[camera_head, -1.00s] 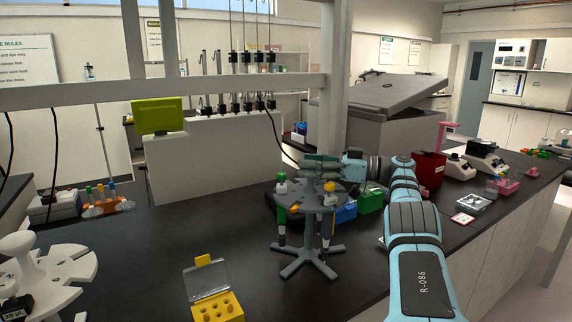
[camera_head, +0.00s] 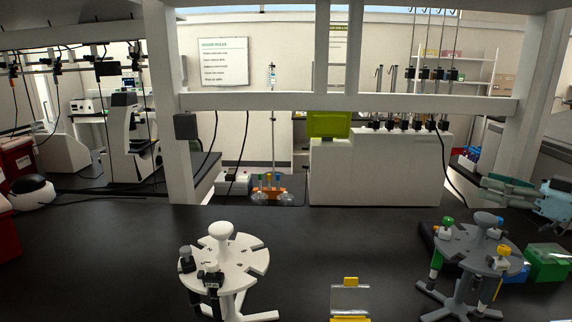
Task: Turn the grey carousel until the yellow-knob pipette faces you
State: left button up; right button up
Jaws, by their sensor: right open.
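The grey carousel (camera_head: 468,247) stands on the dark bench at the right, with a round grey knob on top. The yellow-knob pipette (camera_head: 503,251) hangs at its front right. A green-knob pipette (camera_head: 448,224) hangs at its left, and a blue-knob pipette (camera_head: 498,222) shows at its back right. My right gripper (camera_head: 485,189) comes in from the right edge, open and empty, fingers pointing left. In the picture it lies just above and behind the carousel's top knob, apart from it. My left gripper is not in view.
A white carousel (camera_head: 239,261) with dark grey pipettes stands left of centre. A yellow box with a clear lid (camera_head: 350,299) sits at the front edge between the carousels. A green box (camera_head: 546,263) stands right of the grey carousel. The bench's middle is clear.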

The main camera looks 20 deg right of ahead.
aim_at(472, 244)
jog(key=k, duration=1)
